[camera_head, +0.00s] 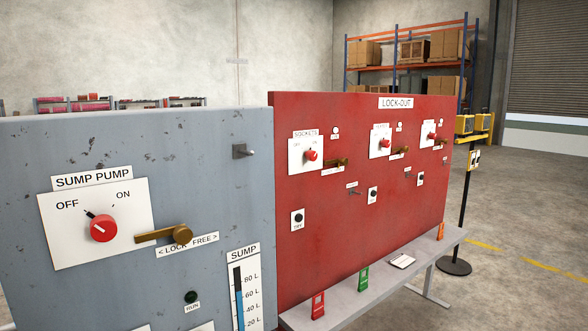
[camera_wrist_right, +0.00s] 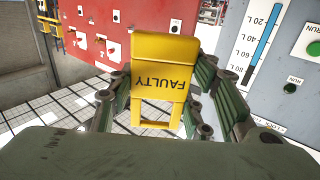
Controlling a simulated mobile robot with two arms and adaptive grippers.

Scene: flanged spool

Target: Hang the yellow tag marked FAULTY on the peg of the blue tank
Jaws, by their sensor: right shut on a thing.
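The yellow tag (camera_wrist_right: 158,85) marked FAULTY is between the fingers of my right gripper (camera_wrist_right: 160,97) in the right wrist view, its lettering upside down there. The gripper is shut on it, and the tag is clear of the panels in that picture. A short grey peg (camera_head: 243,151) sticks out from the upper right of the blue-grey SUMP PUMP panel (camera_head: 200,200) in the head view. I cannot make out a separate blue tank in either view. My left gripper is not in view, and neither gripper shows in the head view.
A red LOCK-OUT board (camera_head: 330,220) stands beside the panel. A narrow grey shelf (camera_head: 385,288) before it holds a red tag (camera_head: 318,304), a green tag (camera_head: 363,278) and an orange tag (camera_head: 440,231). A black post (camera_head: 464,200) stands at right; the floor beyond is open.

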